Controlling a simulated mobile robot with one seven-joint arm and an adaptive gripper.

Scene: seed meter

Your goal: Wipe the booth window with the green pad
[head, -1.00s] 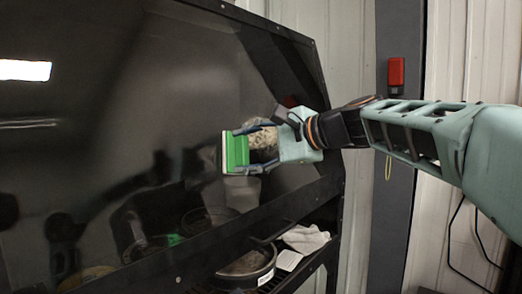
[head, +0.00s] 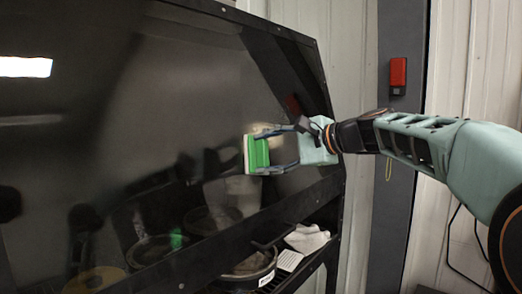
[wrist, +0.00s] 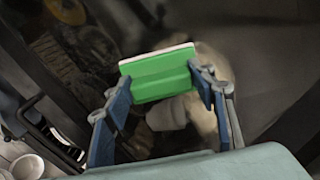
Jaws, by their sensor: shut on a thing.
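The green pad (head: 258,153) has a pale wiping face on its left side. My gripper (head: 268,152) is shut on its green back and holds it up at the right part of the dark booth window (head: 120,110). In the wrist view the green pad (wrist: 162,76) sits between the two blue fingers of my gripper (wrist: 160,92), its pale edge toward the glass. Whether the pale face touches the glass or stands just off it, I cannot tell. The glass is dark and reflective, with a light strip mirrored at the upper left.
The window has a black bolted frame (head: 334,120). Below it an open shelf holds a round dark pan (head: 250,272) and a crumpled pale cloth (head: 307,238). A grey post with a red box (head: 398,72) stands to the right. Pots and other items show dimly through the glass.

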